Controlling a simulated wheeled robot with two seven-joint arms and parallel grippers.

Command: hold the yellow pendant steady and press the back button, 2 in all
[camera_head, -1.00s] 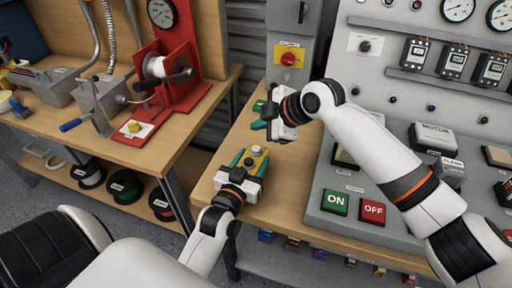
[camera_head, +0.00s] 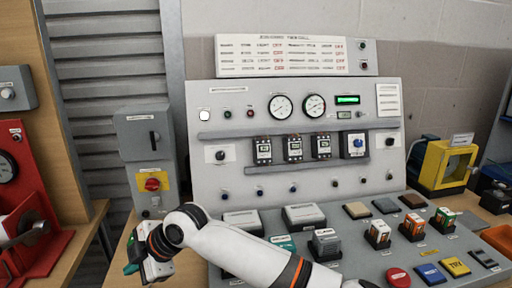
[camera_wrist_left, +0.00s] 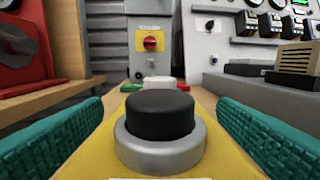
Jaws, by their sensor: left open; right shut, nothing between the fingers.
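The yellow pendant (camera_wrist_left: 85,160) fills the lower middle of the left wrist view. A black round button (camera_wrist_left: 160,113) in a grey metal ring is on its near part. A pale button (camera_wrist_left: 160,82) shows behind it, partly hidden. My left gripper (camera_wrist_left: 160,108) is open, with one teal finger on each side of the pendant; I cannot tell whether they touch it. The head view does not show the pendant or my left gripper. My right gripper (camera_head: 135,258) is at the lower left of the head view, shut and empty, fingers partly visible.
A grey box with a red knob (camera_head: 152,185) stands behind my right gripper. The control panel (camera_head: 210,120) with gauges and its sloped button desk fill the middle and right. A red stand (camera_head: 30,215) is at the left. A yellow device (camera_head: 440,165) stands at the far right.

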